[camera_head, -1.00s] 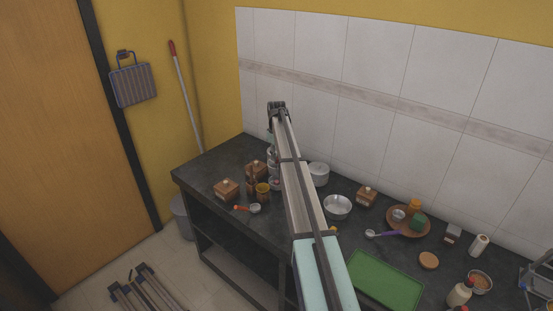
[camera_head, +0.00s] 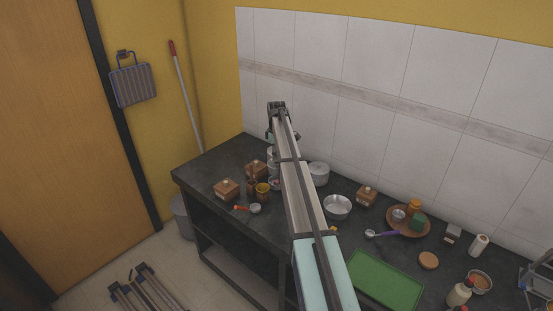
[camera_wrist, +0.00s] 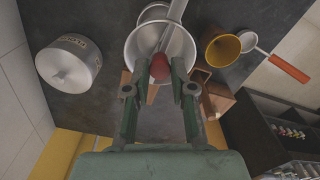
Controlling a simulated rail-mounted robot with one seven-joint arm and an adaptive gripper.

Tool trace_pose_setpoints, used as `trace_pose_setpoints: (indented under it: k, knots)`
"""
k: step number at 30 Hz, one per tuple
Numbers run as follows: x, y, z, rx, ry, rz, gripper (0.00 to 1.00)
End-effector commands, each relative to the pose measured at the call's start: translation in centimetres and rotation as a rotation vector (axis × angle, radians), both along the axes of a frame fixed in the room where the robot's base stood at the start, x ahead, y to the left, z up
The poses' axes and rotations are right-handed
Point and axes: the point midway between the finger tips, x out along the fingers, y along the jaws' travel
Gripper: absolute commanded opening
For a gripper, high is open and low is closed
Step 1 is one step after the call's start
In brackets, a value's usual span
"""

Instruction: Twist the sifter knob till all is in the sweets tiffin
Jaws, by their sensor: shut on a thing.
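The steel sifter (camera_wrist: 142,42) is a round pale metal cup in the wrist view, with a grey bar (camera_wrist: 176,12) crossing its mouth. Its red knob (camera_wrist: 159,67) is at the near rim. My gripper (camera_wrist: 160,82) is shut on this knob, one green finger on each side. Another steel rim (camera_wrist: 152,10) shows past the sifter; whether it is the sweets tiffin I cannot tell. My arm hides much of the sifter there.
In the head view, an open steel bowl (camera_head: 337,207) and a green board (camera_head: 385,279) lie further right on the dark counter.

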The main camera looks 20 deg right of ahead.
Motion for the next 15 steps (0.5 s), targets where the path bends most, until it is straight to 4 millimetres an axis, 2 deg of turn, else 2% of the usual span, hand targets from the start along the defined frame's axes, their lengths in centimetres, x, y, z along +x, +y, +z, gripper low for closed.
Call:
trace_pose_setpoints:
  k: [4,11,15]
  knots:
    - [-0.07,-0.03,-0.09,0.0,0.001,0.146,0.1]
    - [-0.06,-0.04,-0.09,0.0,0.001,0.269,0.1]
    - [-0.07,-0.03,-0.09,0.0,0.001,0.398,0.1]
